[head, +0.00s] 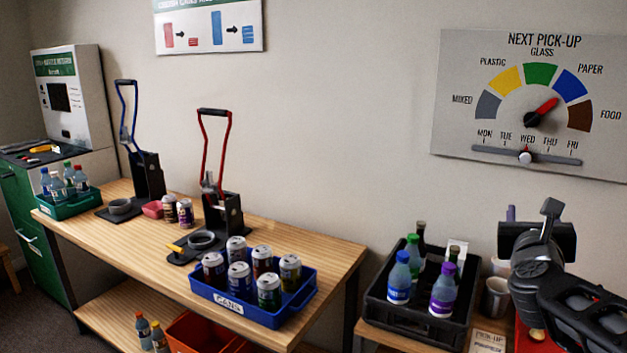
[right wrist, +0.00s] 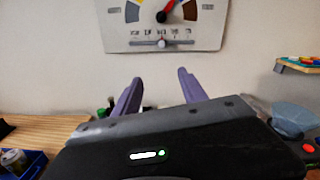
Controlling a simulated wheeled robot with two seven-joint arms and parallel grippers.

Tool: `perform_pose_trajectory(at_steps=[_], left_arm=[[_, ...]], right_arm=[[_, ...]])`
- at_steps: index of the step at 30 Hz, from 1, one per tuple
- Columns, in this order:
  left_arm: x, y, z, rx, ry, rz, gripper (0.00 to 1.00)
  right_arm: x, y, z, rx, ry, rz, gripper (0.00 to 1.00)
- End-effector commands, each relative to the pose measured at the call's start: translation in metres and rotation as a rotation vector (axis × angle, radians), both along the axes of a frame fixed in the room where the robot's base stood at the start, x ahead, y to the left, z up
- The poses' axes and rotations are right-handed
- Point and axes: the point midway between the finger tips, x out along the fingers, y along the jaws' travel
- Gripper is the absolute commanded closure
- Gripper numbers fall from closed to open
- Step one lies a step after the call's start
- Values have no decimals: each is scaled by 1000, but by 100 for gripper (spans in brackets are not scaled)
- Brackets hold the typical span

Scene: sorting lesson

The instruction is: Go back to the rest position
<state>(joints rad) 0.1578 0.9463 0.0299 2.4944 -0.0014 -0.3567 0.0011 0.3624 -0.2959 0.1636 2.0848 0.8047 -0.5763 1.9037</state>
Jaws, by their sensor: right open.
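My right gripper (right wrist: 160,92) shows in the right wrist view with its two purple fingers apart and nothing between them. It points toward the wall. In the head view the black wrist of my right arm is at the right edge, over the area beside the black crate (head: 372,308). Only a bit of a purple finger (head: 510,213) shows there, and the rest is hidden behind the wrist. My left gripper is not in the head view.
The crate holds several bottles, with a metal cup (head: 495,298) beside it. A blue cans tray (head: 235,308) and two can crushers (head: 222,212) (head: 148,175) stand on the wooden table (head: 330,250). A dial board (head: 480,130) hangs on the wall. A green tray (head: 62,211) holds bottles at left.

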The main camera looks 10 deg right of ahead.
Motion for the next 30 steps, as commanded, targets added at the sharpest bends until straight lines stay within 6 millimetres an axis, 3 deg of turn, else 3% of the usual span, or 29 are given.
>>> perform_pose_trajectory(at_steps=[8, 11, 13, 17, 18, 22, 26, 30], left_arm=[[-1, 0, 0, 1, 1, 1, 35], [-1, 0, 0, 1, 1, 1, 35], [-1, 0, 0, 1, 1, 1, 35], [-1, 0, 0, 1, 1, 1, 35], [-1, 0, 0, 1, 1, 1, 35], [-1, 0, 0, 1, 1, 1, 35], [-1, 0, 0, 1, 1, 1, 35], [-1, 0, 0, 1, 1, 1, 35]], right_arm=[[7, 13, -11, -320, 231, 56, 50], [17, 23, -35, -493, 380, 109, 50], [28, 35, -64, -639, 508, 170, 50], [49, 70, -147, -955, 770, 359, 50], [53, 84, -177, -1058, 842, 434, 50], [55, 135, -273, -1372, 1014, 700, 50], [35, 191, -365, -1649, 1084, 991, 50], [-9, 251, -455, -1900, 1054, 1318, 50]])
